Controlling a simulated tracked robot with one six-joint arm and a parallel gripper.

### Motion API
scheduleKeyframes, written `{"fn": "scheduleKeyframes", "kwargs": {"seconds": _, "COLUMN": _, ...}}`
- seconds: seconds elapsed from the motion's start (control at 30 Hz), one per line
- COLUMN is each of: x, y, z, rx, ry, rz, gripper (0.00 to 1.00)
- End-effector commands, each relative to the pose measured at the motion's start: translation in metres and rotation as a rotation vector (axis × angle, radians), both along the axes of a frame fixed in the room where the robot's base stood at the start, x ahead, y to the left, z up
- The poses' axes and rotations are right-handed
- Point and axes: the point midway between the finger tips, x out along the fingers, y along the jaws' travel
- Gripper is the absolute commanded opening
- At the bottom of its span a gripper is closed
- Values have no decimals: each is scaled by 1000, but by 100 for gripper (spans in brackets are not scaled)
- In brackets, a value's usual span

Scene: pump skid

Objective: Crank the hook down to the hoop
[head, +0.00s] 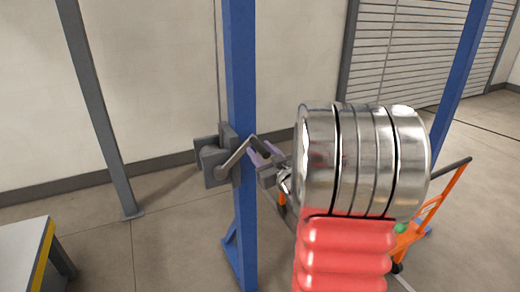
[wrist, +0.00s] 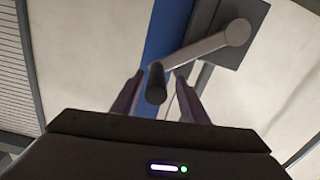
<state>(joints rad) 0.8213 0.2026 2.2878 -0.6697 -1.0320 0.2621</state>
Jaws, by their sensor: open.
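A grey winch box (head: 213,160) is fixed to a blue post (head: 240,90). Its bent metal crank (head: 234,160) points up and to the right, with the handle at the upper end. My gripper (head: 263,153) is open at the handle, its purple fingers just below it in the picture. In the wrist view the dark crank handle (wrist: 156,84) lies in the gap between the two fingertips (wrist: 160,76), with a finger on each side. I cannot tell whether either finger touches it. The hook and the hoop are not in view.
A thin cable (head: 217,70) runs up from the winch. A grey slanted brace (head: 95,105) stands left, and a table (head: 24,248) with a yellow edge is at lower left. An orange cart (head: 435,207) stands right, partly behind my arm.

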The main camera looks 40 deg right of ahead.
Motion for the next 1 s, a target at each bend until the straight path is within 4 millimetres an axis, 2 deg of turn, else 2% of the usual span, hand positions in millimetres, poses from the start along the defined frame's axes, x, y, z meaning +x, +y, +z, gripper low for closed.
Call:
{"fn": "scheduleKeyframes", "kwargs": {"seconds": 0.33, "x": -6, "y": -10, "z": 0, "rx": 0, "ry": 0, "rz": -20, "gripper": 40}}
{"fn": "scheduleKeyframes", "kwargs": {"seconds": 0.9, "x": -8, "y": -12, "z": 0, "rx": 0, "ry": 0, "rz": -25, "gripper": 1}}
{"fn": "scheduleKeyframes", "kwargs": {"seconds": 1.0, "x": -8, "y": -12, "z": 0, "rx": 0, "ry": 0, "rz": -25, "gripper": 0}}
